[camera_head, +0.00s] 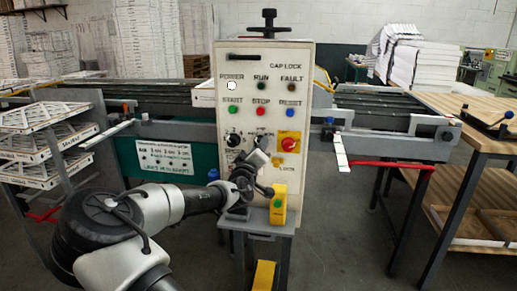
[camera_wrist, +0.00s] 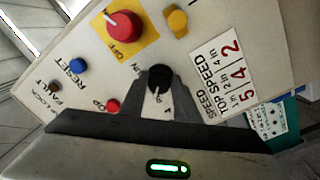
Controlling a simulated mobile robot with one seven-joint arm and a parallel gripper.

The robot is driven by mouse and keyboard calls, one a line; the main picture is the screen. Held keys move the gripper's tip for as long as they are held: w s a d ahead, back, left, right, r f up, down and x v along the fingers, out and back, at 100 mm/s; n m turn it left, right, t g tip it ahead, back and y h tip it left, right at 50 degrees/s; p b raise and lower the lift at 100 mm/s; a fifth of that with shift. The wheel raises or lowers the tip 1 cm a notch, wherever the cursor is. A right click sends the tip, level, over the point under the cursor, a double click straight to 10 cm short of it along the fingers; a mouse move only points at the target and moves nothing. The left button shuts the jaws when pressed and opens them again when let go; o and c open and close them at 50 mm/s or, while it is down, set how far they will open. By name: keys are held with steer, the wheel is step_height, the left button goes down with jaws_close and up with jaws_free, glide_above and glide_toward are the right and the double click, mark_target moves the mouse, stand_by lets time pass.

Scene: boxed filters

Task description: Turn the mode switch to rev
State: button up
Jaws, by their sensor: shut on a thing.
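The mode switch is a black round knob (camera_wrist: 160,76) with a pale pointer line, on the cream control panel (camera_head: 265,70). In the wrist view it sits below the red mushroom button (camera_wrist: 124,27). The pointer runs downward there, near small letters that my fingers partly cover. My gripper (camera_wrist: 159,98) is shut on the knob, with one dark finger on each side of it. In the head view my gripper (camera_head: 257,157) is in front of the lower middle of the panel and hides most of the switch. I cannot read the switch's position for certain.
Close by are the red stop button (camera_wrist: 113,105), blue reset button (camera_wrist: 78,66) and yellow knob (camera_wrist: 177,19). In the head view a black dial (camera_head: 233,140) is left of my gripper and a yellow block (camera_head: 278,204) is below right. A wooden bench (camera_head: 480,105) stands at right.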

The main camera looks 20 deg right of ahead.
steer(key=shift+n, duration=0.6)
steer(key=o, duration=1)
steer(key=shift+o, duration=0.2)
steer(key=p+v, duration=0.2)
steer(key=v, duration=1.5)
steer(key=shift+s+f, duration=0.2)
steer(key=shift+s, duration=0.05)
